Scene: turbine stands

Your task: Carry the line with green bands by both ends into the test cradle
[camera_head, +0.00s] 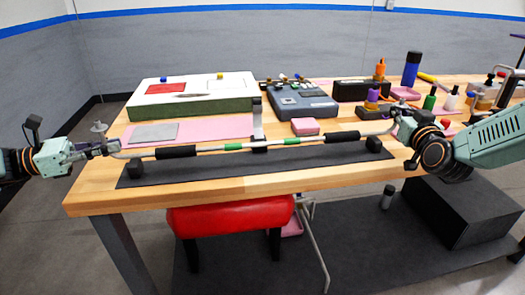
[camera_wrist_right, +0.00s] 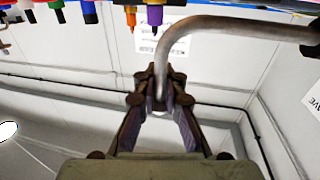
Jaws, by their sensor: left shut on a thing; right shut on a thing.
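The line with green bands (camera_head: 212,149) is a thin grey tube with black sleeves, two green bands near its middle and bent ends. My left gripper (camera_head: 108,148) is shut on its left end. My right gripper (camera_head: 398,122) is shut on its right end; the right wrist view shows the bent tube (camera_wrist_right: 200,24) running down between the fingertips (camera_wrist_right: 160,100). The line spans roughly level over a dark base (camera_head: 250,172) with a black block near each end and an upright in the middle, which looks like the test cradle. I cannot tell whether the line touches the blocks.
Bottles and tools crowd the right. A red stool (camera_head: 230,217) stands in front.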

